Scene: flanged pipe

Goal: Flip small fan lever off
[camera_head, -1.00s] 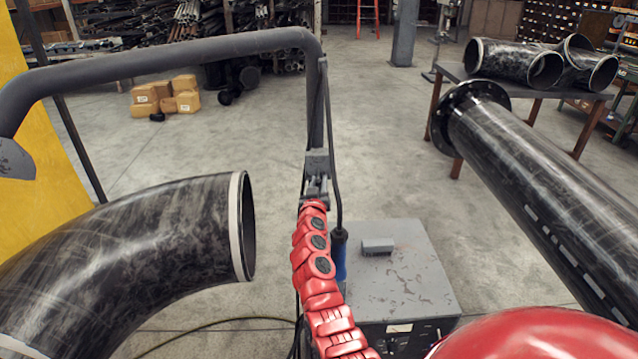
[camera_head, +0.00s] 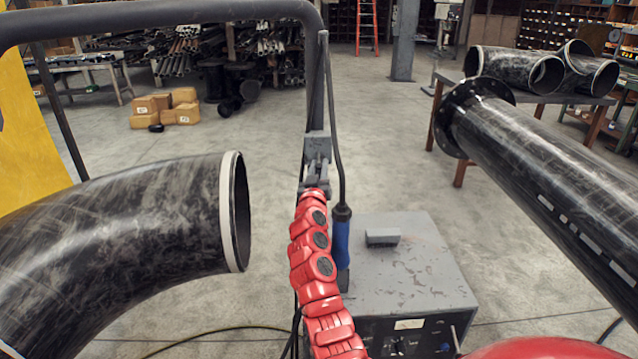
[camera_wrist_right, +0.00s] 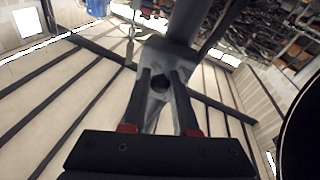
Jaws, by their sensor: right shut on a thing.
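My right gripper (camera_head: 316,172) is at the end of my red arm, in the middle of the head view. It is shut on a grey bracket (camera_head: 317,146) at the lower end of the bent grey bar. In the right wrist view the two dark fingers (camera_wrist_right: 161,82) lie on either side of this bracket (camera_wrist_right: 152,62), which has a round hole. A grey box (camera_head: 405,275) stands below and to the right, with dials on its dark front panel (camera_head: 410,337). A small pale lever-like part (camera_head: 455,338) shows at the panel's right; I cannot tell if it is the fan lever. My left gripper is not in view.
A large black pipe elbow (camera_head: 130,240) fills the left. A long flanged pipe (camera_head: 540,160) runs along the right. The bent grey bar (camera_head: 150,20) crosses above. A blue-handled tool (camera_head: 342,240) on a cable hangs beside my arm. Open floor lies behind.

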